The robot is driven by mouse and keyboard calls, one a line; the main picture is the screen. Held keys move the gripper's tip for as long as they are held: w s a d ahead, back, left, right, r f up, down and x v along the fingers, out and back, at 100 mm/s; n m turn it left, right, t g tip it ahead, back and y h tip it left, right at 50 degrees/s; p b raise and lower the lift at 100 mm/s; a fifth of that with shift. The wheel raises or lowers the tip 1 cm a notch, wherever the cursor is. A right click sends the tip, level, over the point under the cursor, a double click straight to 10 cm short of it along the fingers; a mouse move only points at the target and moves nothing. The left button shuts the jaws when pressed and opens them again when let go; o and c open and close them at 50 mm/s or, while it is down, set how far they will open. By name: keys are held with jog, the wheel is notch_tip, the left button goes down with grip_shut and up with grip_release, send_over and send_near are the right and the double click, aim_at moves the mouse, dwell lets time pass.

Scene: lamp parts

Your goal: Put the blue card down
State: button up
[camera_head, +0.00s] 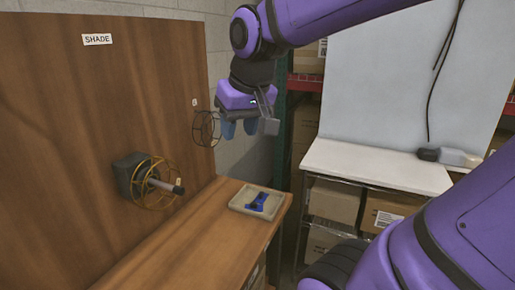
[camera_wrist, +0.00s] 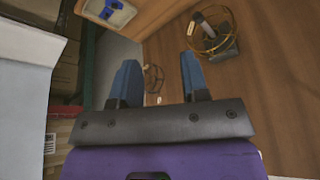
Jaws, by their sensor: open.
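The blue card (camera_head: 257,202) lies in a shallow beige tray (camera_head: 240,197) on the wooden bench top. In the wrist view the blue card (camera_wrist: 112,7) shows at the top left, partly cut off by the picture edge, in the tray (camera_wrist: 122,17). My gripper (camera_head: 239,129) is open and empty, in the air above and behind the tray, clear of the card. In the wrist view its two blue fingers stand apart (camera_wrist: 160,75) with nothing between them.
An upright wooden board (camera_head: 60,120) labelled SHADE holds a yellow wire cage (camera_head: 154,184) around a rod and a dark wire cage (camera_head: 206,128). A white shelf top (camera_head: 375,168) carries a bulb-like part (camera_head: 450,157) on a cord. The bench front (camera_head: 190,240) is clear.

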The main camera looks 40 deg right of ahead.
jog(key=s+a+f+n, duration=0.1)
jog(key=s+a+n, duration=0.1)
jog(key=s, duration=0.6)
jog(key=shift+a+f+t+y, duration=0.2)
jog(key=shift+a+t+y, duration=0.1)
jog(key=shift+t, duration=0.1)
jog(key=shift+w+d, duration=0.1)
dwell(0.7)
